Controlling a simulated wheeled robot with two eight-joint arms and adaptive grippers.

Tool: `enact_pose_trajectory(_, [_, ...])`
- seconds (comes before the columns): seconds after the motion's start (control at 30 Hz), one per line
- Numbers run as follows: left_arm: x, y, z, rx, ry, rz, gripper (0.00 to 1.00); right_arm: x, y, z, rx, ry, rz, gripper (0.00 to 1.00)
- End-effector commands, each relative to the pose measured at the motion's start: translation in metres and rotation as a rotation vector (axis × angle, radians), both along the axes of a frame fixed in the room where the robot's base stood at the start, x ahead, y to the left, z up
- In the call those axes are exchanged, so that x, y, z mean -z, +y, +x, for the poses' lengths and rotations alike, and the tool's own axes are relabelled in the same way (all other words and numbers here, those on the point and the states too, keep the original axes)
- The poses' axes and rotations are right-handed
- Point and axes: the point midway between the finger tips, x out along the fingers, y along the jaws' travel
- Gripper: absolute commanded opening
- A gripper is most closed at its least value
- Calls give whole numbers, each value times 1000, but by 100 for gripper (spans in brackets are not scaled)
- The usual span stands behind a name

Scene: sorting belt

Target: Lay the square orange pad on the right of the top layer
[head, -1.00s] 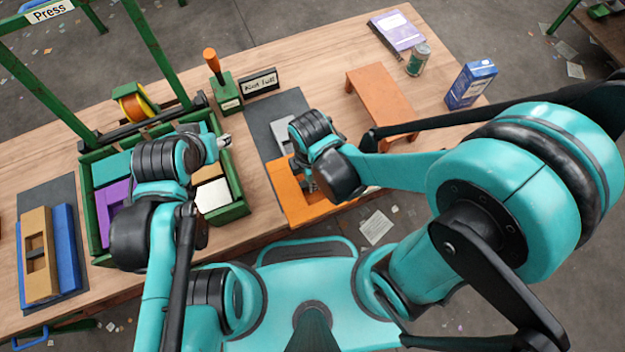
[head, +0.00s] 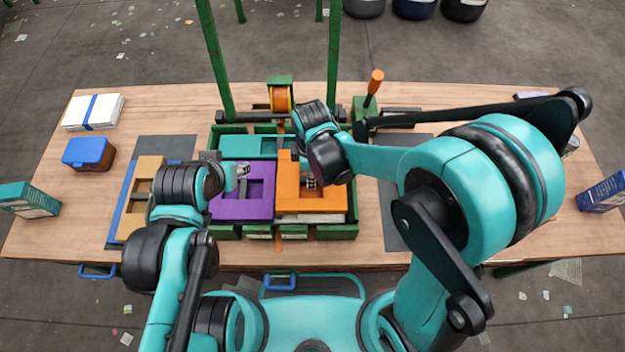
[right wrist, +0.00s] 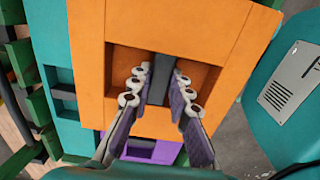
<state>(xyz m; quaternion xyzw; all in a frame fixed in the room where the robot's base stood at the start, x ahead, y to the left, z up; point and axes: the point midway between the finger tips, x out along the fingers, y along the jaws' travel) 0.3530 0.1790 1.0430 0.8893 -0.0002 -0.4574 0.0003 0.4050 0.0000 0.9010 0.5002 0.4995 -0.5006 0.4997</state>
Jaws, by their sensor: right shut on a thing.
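The square orange pad (head: 312,207) has a central opening with a dark bar across it. My right gripper (head: 310,183) is shut on that bar; the right wrist view shows the fingers on either side of it, with the orange face (right wrist: 200,30) filling the middle. The pad is over the right part of the green crate (head: 342,232). I cannot tell whether it touches what lies below. A purple pad (head: 232,208) lies on its left, and a teal piece (head: 245,145) lies behind. My left gripper (head: 243,171) is above the purple pad, too small to read.
A blue-and-tan stack (head: 128,215) stands on a dark mat left of the crate. The dark mat (head: 395,225) on the right looks bare where visible. Green press posts (head: 333,60) rise behind the crate. A spool and an orange-handled lever (head: 375,82) stand there too.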

Motion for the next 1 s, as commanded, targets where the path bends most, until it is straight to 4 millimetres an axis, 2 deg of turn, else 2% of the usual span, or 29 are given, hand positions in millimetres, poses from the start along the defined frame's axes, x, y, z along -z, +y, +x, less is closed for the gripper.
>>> enact_pose_trajectory(0.17, [7,0,0,0,0,0,42,9,0,0,-1,0,0,0])
enact_pose_trajectory(0.8, [9,0,0,0,0,0,42,8,0,0,-2,0,0,0])
enact_pose_trajectory(1.0, [28,0,0,0,0,0,42,29,0,0,-2,0,0,0])
